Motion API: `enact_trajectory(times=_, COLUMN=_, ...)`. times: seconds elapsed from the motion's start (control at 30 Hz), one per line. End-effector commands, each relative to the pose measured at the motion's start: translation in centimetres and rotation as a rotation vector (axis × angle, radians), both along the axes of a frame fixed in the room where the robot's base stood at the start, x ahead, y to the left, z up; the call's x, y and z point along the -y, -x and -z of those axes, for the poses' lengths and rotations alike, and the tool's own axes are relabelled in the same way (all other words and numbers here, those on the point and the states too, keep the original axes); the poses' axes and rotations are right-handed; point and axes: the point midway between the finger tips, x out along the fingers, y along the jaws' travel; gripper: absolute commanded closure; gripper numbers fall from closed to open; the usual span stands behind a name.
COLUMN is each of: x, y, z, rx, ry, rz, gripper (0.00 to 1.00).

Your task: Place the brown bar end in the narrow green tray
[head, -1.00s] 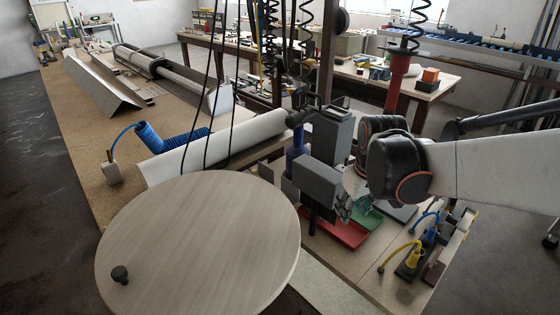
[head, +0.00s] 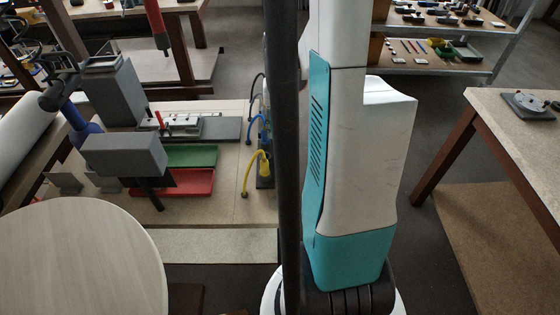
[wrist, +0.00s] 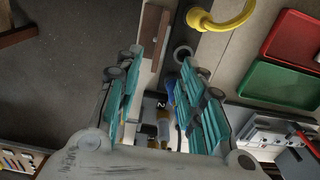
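The narrow green tray (head: 190,157) lies on the bench behind the red tray (head: 185,183); its visible floor looks empty. In the wrist view the green tray (wrist: 278,85) is at the right, beside the red tray (wrist: 293,38). A brown bar-like piece (wrist: 153,28) shows at the top centre of the wrist view, beyond the fingers; I cannot tell surely whether it is the bar end. My gripper (wrist: 163,62) has its teal fingers spread apart, with nothing visibly clamped between them. In the head view my arm hides the gripper.
A yellow hose fitting (head: 263,169) stands right of the trays; its yellow bend (wrist: 222,20) also shows in the wrist view. A grey machine (head: 124,154) overhangs the trays' left side. A round pale table (head: 80,260) is at front left.

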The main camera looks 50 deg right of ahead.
Motion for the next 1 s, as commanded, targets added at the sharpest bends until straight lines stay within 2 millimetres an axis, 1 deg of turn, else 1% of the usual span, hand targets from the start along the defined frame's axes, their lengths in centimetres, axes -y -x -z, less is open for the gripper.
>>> enact_trajectory(times=0.03, x=0.0, y=0.0, z=1.4, rx=0.000, ry=0.000, rz=-0.001, gripper=0.63)
enact_trajectory(times=0.1, x=0.0, y=-0.1, z=2.8, rx=0.001, ry=0.001, rz=-0.002, gripper=0.63)
enact_trajectory(times=0.23, x=0.0, y=-0.1, z=4.9, rx=0.001, ry=0.001, rz=-0.003, gripper=0.63)
enact_trajectory(times=0.33, x=-0.1, y=0.0, z=5.9, rx=0.001, ry=0.001, rz=-0.003, gripper=0.63)
enact_trajectory(times=0.57, x=-0.2, y=0.0, z=6.9, rx=0.001, ry=0.001, rz=-0.004, gripper=0.63)
enact_trajectory(times=0.67, x=-0.3, y=0.1, z=8.1, rx=0.001, ry=0.001, rz=-0.004, gripper=0.63)
enact_trajectory(times=0.83, x=-0.5, y=0.2, z=10.7, rx=0.001, ry=0.001, rz=-0.004, gripper=0.63)
enact_trajectory(times=0.9, x=-0.5, y=0.2, z=11.3, rx=0.001, ry=0.001, rz=-0.004, gripper=0.63)
enact_trajectory(times=1.0, x=-0.5, y=0.2, z=11.5, rx=0.001, ry=0.001, rz=-0.004, gripper=0.63)
